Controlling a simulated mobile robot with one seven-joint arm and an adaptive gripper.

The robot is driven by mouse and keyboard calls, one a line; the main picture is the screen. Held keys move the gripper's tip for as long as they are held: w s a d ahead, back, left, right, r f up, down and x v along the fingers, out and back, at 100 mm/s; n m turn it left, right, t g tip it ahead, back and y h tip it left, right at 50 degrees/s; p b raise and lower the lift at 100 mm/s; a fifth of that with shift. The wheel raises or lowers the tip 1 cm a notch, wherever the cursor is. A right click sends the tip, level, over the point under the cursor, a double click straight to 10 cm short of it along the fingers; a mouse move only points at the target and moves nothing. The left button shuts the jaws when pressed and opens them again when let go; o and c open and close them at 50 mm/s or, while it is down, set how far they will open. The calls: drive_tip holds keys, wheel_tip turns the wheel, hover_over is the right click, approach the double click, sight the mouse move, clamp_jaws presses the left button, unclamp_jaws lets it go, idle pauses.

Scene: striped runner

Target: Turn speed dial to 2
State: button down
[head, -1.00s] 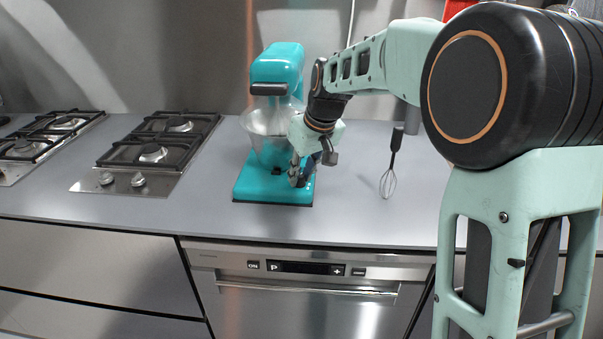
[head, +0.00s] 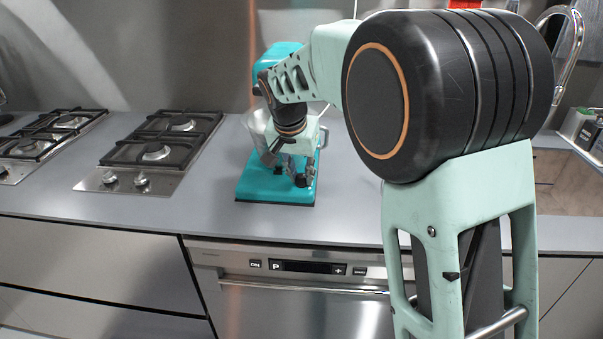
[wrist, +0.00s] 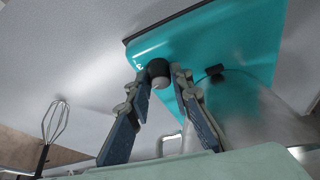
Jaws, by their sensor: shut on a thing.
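The teal stand mixer (head: 265,187) stands on the grey counter, its head and bowl partly hidden by my arm. In the wrist view its teal base (wrist: 225,45) carries a dark round speed dial (wrist: 157,69) with a paler end. A small white mark is printed beside the dial, too small to read surely. My gripper (wrist: 159,80) has a fingertip on each side of the dial and is shut on it. In the head view my gripper (head: 294,178) is at the front right of the mixer base, and it covers the dial there.
Gas hobs (head: 150,152) lie left of the mixer. A whisk (wrist: 56,124) lies on the counter in the wrist view, hidden behind my arm in the head view. A dishwasher (head: 300,300) is below the counter. The counter between hob and mixer is clear.

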drive_tip(key=shift+m+h, duration=0.3)
drive_tip(key=shift+m, duration=0.4)
drive_tip(key=c, duration=1.7)
unclamp_jaws()
drive_tip(key=shift+c, duration=0.2)
drive_tip(key=shift+r, duration=0.1)
drive_tip(key=v, duration=1.2)
